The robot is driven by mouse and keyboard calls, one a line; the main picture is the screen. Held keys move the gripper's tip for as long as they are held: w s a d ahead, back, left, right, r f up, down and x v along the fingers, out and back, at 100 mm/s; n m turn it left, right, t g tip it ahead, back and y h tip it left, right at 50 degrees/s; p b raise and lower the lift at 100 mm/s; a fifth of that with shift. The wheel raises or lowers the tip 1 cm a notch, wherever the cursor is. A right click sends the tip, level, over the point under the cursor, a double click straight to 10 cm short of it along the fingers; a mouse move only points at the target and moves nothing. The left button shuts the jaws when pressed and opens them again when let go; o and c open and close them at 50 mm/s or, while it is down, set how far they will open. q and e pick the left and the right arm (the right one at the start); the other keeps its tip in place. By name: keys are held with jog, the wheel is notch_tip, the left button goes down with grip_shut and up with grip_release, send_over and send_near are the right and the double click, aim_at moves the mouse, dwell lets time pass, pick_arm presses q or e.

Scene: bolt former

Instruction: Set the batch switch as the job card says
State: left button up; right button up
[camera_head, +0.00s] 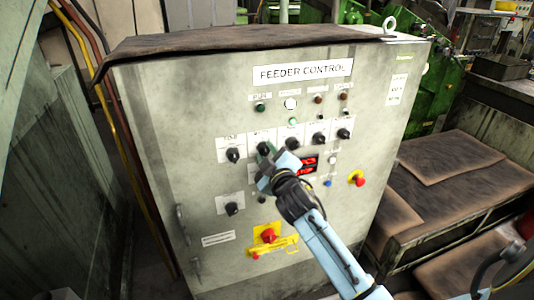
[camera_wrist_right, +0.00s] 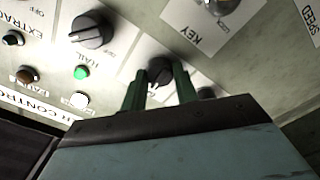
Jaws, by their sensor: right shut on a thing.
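The grey feeder control cabinet (camera_head: 190,110) has a row of black rotary knobs with white label plates. My right gripper (camera_head: 266,152) is at the second knob from the left in that row, and its fingers hide most of this knob and its plate. In the right wrist view my green fingers (camera_wrist_right: 160,86) are shut on a black knob (camera_wrist_right: 160,70), one finger on each side. Its label is not readable, so I cannot confirm that it is the batch switch. A white printed notice (camera_head: 397,89) is at the cabinet's upper right, too small to read. My left gripper is out of view.
Other black knobs (camera_head: 233,155) and (camera_head: 292,143) flank the gripped one closely. A red display (camera_head: 307,164) is partly behind my right arm. The rail knob (camera_wrist_right: 92,29) and key switch plate (camera_wrist_right: 195,28) show near my fingers.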

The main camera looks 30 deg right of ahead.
jog(key=n+p, duration=0.2)
jog(key=n, duration=0.1)
jog(key=shift+r+n, duration=0.1)
jog(key=shift+n, duration=0.3)
jog(key=shift+n+p, duration=0.9)
jog(key=shift+n, duration=1.3)
jog(key=o, duration=1)
jog(key=b+v, duration=0.1)
jog(key=v, duration=1.2)
jog(key=shift+s+a, duration=0.15)
